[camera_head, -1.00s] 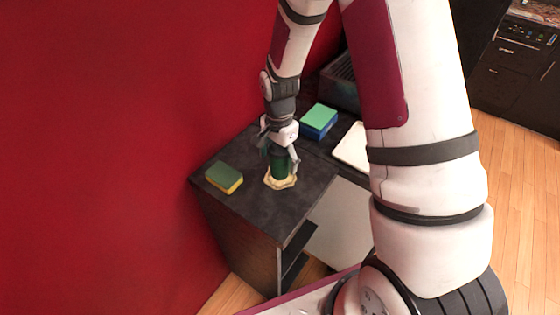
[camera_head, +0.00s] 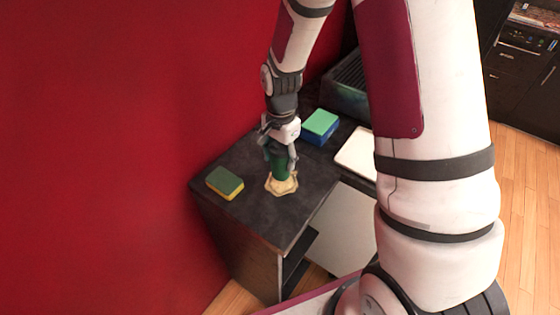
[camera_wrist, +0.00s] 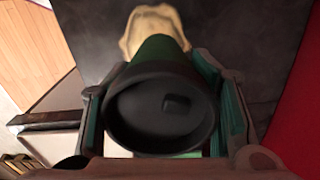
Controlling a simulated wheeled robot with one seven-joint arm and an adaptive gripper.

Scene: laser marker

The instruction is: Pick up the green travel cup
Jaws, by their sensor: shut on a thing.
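The green travel cup (camera_head: 278,164) is upright over the dark countertop, in my gripper (camera_head: 281,158). In the wrist view the cup's black lid (camera_wrist: 160,112) fills the middle, with its green body (camera_wrist: 160,48) behind it. The fingers of my gripper (camera_wrist: 162,112) press on both sides of the cup. A crumpled cream-coloured thing (camera_head: 282,184) lies below the cup on the counter, and it also shows in the wrist view (camera_wrist: 152,22). I cannot tell whether the cup's base touches it.
A green and yellow sponge (camera_head: 225,182) lies left of the cup. A green and blue block (camera_head: 320,124) and a white board (camera_head: 356,152) are to the right. A dark rack (camera_head: 347,85) stands behind. The red wall (camera_head: 110,150) is close on the left.

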